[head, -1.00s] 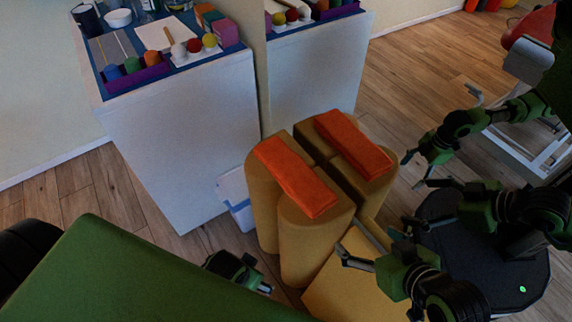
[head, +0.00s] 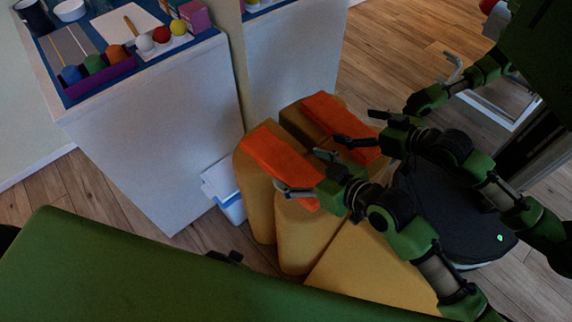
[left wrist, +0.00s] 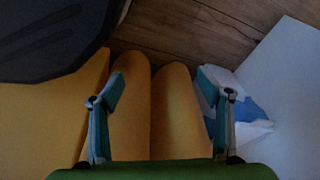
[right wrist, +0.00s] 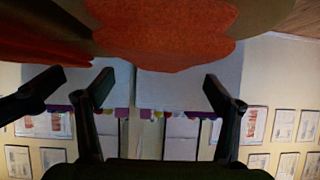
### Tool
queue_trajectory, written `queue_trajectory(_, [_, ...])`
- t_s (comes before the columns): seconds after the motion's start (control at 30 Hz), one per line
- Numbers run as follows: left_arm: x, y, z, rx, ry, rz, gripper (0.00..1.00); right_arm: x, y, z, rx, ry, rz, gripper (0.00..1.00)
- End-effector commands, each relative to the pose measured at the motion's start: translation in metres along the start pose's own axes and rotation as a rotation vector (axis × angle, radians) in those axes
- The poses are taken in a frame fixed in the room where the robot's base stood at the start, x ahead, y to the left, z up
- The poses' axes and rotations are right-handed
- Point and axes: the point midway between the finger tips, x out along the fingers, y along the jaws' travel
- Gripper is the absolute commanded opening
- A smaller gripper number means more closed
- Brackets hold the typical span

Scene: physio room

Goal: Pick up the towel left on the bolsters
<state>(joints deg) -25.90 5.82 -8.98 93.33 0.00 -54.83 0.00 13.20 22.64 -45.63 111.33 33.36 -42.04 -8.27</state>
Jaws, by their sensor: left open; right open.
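The orange folded towel (head: 272,150) lies along the tops of the upright tan bolsters (head: 258,207). A matching towel and bolsters beside them look like a mirror reflection. My right gripper (head: 303,171) is open at the towel's near end, its fingers spread, one over the orange cloth. In the right wrist view the towel (right wrist: 165,50) shows beyond the open fingertips (right wrist: 158,78), with nothing held. My left gripper (head: 225,257) is mostly hidden behind the green surface. In the left wrist view its open, empty fingers (left wrist: 160,78) face the bolsters (left wrist: 170,115).
A white cabinet (head: 150,140) with balls and small items on top stands at the left. A blue-and-white box (head: 225,190) sits on the floor between it and the bolsters. A yellow block (head: 365,265) adjoins the bolsters. A green padded surface (head: 130,270) fills the foreground.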

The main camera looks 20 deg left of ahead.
Motion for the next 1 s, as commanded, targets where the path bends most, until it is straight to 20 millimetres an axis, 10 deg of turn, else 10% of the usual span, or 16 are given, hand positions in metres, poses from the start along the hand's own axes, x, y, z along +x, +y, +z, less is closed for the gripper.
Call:
queue_trajectory(0.8, [-0.043,-0.003,-0.027,-0.005,0.025,-0.004,0.7,0.058,-0.002,0.004,-0.001,0.0,0.001,0.85])
queue_trajectory(1.0, [-0.043,-0.003,-0.027,-0.005,0.026,-0.004,0.7,0.058,-0.002,0.004,-0.001,-0.001,0.001,0.39])
